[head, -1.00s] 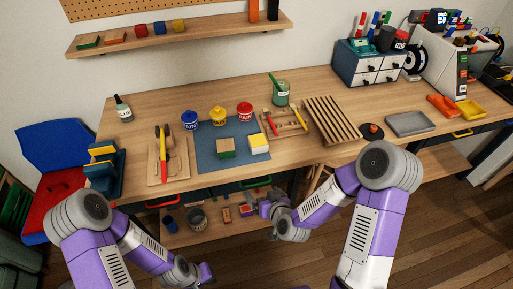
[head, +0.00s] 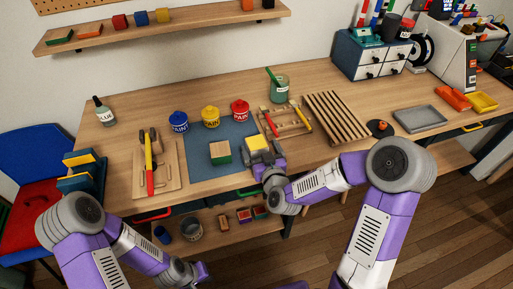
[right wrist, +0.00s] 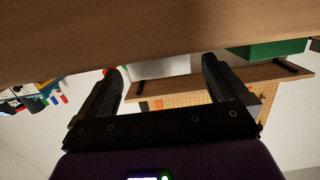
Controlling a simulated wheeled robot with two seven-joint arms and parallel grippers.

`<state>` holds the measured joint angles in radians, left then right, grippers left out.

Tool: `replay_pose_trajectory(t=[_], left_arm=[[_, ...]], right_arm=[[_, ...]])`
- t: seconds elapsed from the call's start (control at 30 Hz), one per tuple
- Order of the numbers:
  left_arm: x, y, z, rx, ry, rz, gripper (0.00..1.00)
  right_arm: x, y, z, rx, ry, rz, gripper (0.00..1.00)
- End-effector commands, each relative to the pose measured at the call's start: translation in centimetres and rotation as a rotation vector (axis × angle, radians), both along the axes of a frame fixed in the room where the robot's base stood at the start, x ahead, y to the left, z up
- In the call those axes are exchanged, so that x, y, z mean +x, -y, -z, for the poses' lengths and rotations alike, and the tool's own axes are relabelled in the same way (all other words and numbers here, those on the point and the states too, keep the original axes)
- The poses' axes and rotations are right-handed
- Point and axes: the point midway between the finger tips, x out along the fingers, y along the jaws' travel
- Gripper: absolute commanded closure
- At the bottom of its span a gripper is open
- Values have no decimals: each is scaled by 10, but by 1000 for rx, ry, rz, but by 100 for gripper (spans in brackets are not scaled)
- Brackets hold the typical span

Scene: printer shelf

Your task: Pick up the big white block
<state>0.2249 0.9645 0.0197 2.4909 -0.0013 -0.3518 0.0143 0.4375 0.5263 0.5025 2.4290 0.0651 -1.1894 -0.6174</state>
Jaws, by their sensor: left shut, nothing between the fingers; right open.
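The white block (head: 249,150), with yellow on its upper face, sits at the right edge of the blue mat (head: 203,133). My right gripper (head: 262,162) is at the block's near right side, partly covering it. In the right wrist view the open gripper (right wrist: 161,68) has a finger on each side of the pale block (right wrist: 163,67), which shows beyond and between the tips. I cannot tell if they touch it. My left gripper (head: 201,273) is shut and empty, low in front of the table.
Blue, yellow and red paint pots (head: 210,117) stand behind the blocks. A board with tools (head: 285,120) and a slatted rack (head: 335,118) lie to the right. A wooden board with a yellow-red tool (head: 149,165) lies left. The table's front edge is close below the right gripper.

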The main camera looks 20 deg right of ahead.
Motion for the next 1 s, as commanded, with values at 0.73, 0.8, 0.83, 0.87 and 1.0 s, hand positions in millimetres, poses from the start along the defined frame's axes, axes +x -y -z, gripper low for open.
replay_pose_trajectory(t=[0.73, 0.8, 0.83, 0.87, 1.0], left_arm=[[0, 0, 6, 0, 0, 0, 100], [0, 0, 6, 0, 0, 0, 100], [0, 0, 6, 0, 1, 0, 100], [0, 0, 6, 0, 0, 0, 100], [0, 0, 6, 0, 0, 0, 100]], right_arm=[[37, -3, 4, 1, -2, 0, 29], [37, -3, 4, 1, -2, 0, 40], [37, -3, 4, 1, -2, 0, 44], [37, -3, 4, 1, -2, 0, 49], [37, -3, 3, 0, -1, 0, 60]])
